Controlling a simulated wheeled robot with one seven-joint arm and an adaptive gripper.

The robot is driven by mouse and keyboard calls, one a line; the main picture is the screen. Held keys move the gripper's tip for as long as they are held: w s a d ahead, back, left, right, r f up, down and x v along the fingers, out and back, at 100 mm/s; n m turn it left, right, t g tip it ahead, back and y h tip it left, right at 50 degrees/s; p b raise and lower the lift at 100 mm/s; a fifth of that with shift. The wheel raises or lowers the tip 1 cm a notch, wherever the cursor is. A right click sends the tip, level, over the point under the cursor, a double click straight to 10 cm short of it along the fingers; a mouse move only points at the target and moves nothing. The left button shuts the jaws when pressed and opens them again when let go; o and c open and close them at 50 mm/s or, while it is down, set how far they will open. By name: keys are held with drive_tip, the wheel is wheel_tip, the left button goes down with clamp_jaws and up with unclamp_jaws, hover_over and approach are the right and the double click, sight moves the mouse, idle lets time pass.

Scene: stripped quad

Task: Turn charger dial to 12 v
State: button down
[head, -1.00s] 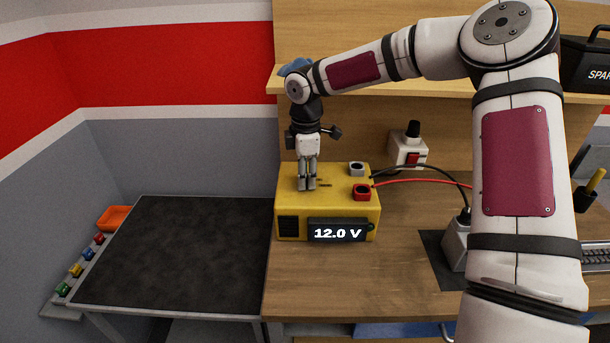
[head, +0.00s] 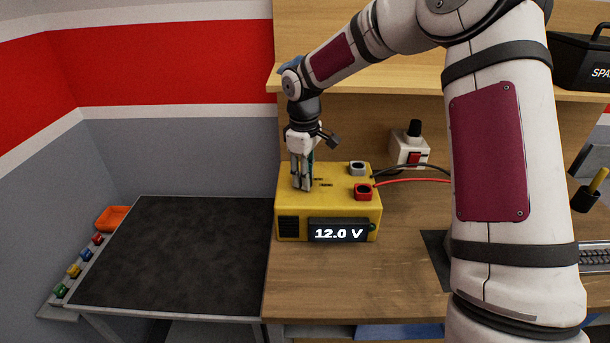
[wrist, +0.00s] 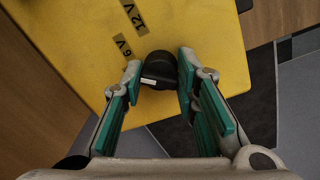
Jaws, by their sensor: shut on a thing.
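The yellow charger (head: 330,208) stands on the wooden bench, and its front display (head: 337,232) reads 12.0 V. My gripper (head: 302,187) points straight down onto the left part of the charger's top. In the wrist view, my gripper (wrist: 160,66) has its teal-padded fingers on either side of the black dial (wrist: 160,72), shut on it. A short white mark shows on the dial's lower left. The 12 V label (wrist: 134,14) and the 6 V label (wrist: 123,45) lie on the yellow top beyond it. In the head view the fingers hide the dial.
A red terminal (head: 363,191) and a grey terminal (head: 357,168) with cables sit right of my gripper. A white box with a red switch (head: 411,158) stands behind. A dark-topped table (head: 170,255) is at left. A shelf (head: 420,89) runs above.

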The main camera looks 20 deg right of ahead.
drive_tip(key=m+b, duration=0.1)
drive_tip(key=m, duration=0.4)
drive_tip(key=shift+w+a+f+m+b, duration=0.1)
drive_tip(key=shift+m+b, duration=0.2)
drive_tip(key=m+b, duration=0.1)
drive_tip(key=m, duration=0.3)
drive_tip(key=shift+m, duration=0.4)
drive_tip(key=c, duration=1.3)
unclamp_jaws()
